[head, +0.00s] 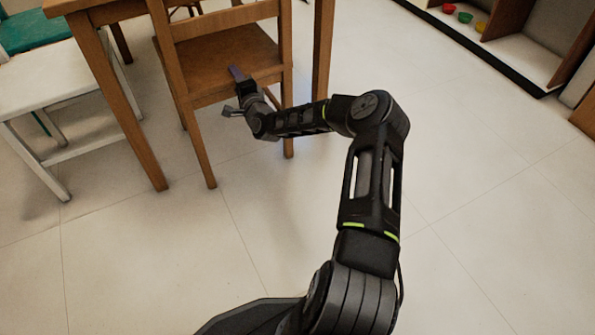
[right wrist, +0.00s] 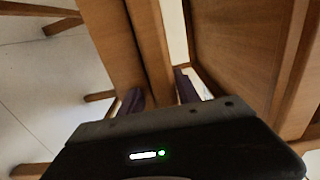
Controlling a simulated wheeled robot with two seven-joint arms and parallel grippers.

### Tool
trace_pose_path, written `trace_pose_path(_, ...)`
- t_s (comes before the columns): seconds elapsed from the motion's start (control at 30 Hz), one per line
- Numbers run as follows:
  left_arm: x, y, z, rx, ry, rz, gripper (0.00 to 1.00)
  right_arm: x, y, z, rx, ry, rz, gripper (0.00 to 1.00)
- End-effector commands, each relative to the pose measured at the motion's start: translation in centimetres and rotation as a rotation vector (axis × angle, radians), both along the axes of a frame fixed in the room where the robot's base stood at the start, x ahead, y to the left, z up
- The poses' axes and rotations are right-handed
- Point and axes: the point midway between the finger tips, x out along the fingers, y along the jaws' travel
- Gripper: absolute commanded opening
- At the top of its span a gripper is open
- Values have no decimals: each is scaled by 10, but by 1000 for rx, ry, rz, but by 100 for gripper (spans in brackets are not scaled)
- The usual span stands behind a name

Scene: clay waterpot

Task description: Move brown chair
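The brown wooden chair (head: 222,68) stands at the top centre-left of the head view, by a wooden table. Its seat, backrest frame and front-facing legs show. My right gripper (head: 236,92) is at the near edge of the chair's seat and back. In the right wrist view the two dark purple fingers of my right gripper (right wrist: 160,95) stand apart, with a brown wooden bar of the chair (right wrist: 152,45) running between them. Whether the fingers touch the wood is unclear. My left gripper is not in view.
The wooden table (head: 118,105) has legs on both sides of the chair. A white stool (head: 50,85) and a green chair (head: 35,30) stand at left. A shelf (head: 515,55) with small coloured bowls is at the upper right. The tiled floor in front is clear.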

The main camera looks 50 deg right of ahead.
Motion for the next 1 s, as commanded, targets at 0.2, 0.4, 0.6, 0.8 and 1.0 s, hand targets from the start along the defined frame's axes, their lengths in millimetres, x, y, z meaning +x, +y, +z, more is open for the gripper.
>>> trace_pose_path(0.2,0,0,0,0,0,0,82,1,0,4,-3,-6,-1,51)
trace_pose_path(0.4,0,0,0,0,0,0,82,1,0,5,-4,-9,-1,51)
trace_pose_path(0.6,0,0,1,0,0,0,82,0,0,6,-6,-10,-1,51)
trace_pose_path(0.8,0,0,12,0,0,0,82,-17,6,9,-6,-8,0,51)
trace_pose_path(1.0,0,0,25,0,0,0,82,-49,16,9,-5,-8,-2,51)
